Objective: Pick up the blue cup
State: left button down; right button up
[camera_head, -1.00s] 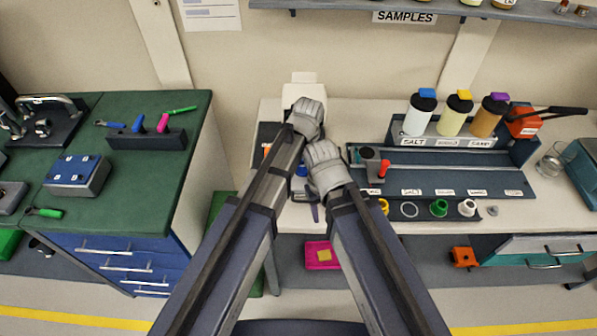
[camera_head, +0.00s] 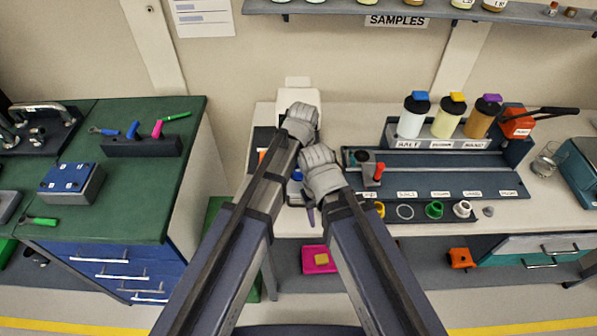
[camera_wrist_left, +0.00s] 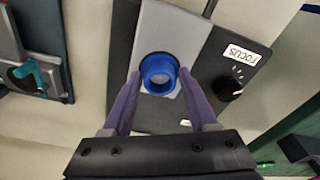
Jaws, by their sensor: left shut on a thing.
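I cannot tell whether the cup touches the plate. In the head view only a small bit of blue (camera_head: 297,174) shows between my forearms. My right wrist is close beside the left one, and its fingers are mostly hidden.
The FOCUS knob (camera_wrist_left: 231,88) is close beside the left fingers. To the right are a grey rack (camera_head: 440,178) and several capped bottles. A green-topped bench (camera_head: 120,190) stands at left, across a gap. A pink tray (camera_head: 320,260) is below the table.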

pick_arm(q)
notch_tip(320, 180, up, 10)
jog(key=p, duration=1)
pick_arm(e)
notch_tip(320, 180, up, 10)
pick_arm(q)
jog(key=shift+f, duration=0.1)
notch_tip(320, 180, down, 5)
jog(key=b, duration=0.5)
jog(key=shift+r, duration=0.2)
pick_arm(e)
notch_tip(320, 180, down, 5)
jog(key=shift+r, duration=0.15)
pick_arm(q)
jog(key=shift+d, duration=0.1)
